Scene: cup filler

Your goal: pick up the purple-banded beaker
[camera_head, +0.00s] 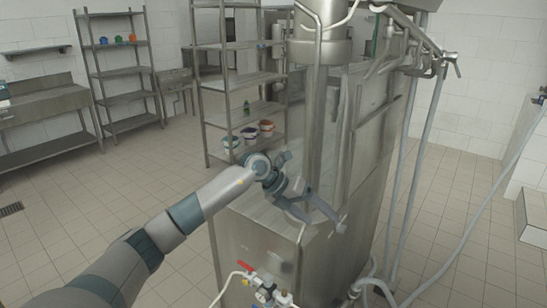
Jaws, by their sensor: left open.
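My left gripper (325,222) is open, with its fingers over the top of the steel machine body and nothing seen between them. On a low shelf of the rack behind stand small containers with coloured rims: one at the left (230,142), a middle one (249,132) that looks purplish, and a reddish one (266,127). They are too small to tell for sure which one is the purple-banded beaker. They stand well beyond my left gripper, up and to the left of it in the picture. My right gripper is not in view.
The steel machine (260,235) with its vertical pipe (313,120) fills the middle. Hoses (485,210) hang at the right. A red-handled valve (245,266) sits low in front. A second rack (127,97) and a steel sink bench (50,105) stand at the back left.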

